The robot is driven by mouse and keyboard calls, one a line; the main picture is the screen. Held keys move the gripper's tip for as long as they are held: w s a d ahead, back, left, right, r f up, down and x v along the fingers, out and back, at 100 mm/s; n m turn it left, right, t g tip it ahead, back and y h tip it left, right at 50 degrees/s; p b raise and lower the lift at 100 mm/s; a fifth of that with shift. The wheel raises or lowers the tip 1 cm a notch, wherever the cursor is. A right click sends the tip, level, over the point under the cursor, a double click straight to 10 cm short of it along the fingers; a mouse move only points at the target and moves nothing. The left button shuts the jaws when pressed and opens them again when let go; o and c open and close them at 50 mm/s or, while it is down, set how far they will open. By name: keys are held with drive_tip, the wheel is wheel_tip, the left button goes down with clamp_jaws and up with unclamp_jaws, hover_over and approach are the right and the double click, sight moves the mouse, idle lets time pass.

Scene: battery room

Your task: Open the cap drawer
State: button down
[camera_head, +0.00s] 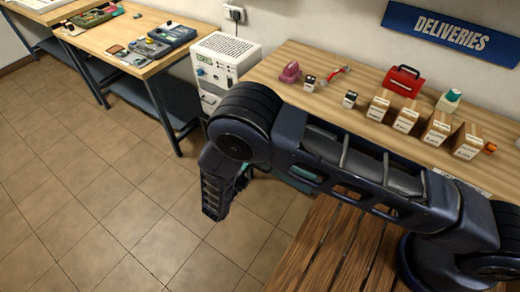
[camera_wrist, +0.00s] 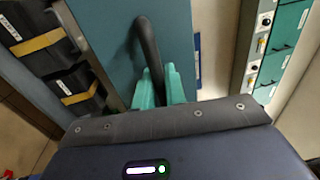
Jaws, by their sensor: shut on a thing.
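A teal drawer front (camera_wrist: 104,42) fills the upper middle of the wrist view. A black curved bar handle (camera_wrist: 146,38) stands out from it. The teal fingers of my gripper (camera_wrist: 161,86) are closed around the handle's near end. I cannot tell from this view whether the drawer is pulled out or flush, and no label naming it is readable. In the head view my arm hides the gripper and most of the bench front; a small teal patch (camera_head: 296,183) shows below my arm.
In the wrist view, black boxes with yellow bands (camera_wrist: 74,92) stand at left, and teal fronts with dark handles (camera_wrist: 290,40) at right. In the head view, a wooden bench (camera_head: 335,100) carries small cartons, a red case (camera_head: 403,82) and a pink item. Tiled floor lies clear at left.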

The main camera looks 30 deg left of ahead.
drive_tip(key=shift+s, duration=2)
drive_tip(key=c, duration=1.8)
unclamp_jaws()
drive_tip(key=shift+s, duration=0.1)
drive_tip(key=s, duration=0.3)
drive_tip(key=s+f, duration=0.1)
drive_tip(key=s, duration=0.3)
drive_tip(key=s+f, duration=0.1)
drive_tip(key=s, duration=0.2)
drive_tip(key=shift+s, duration=0.2)
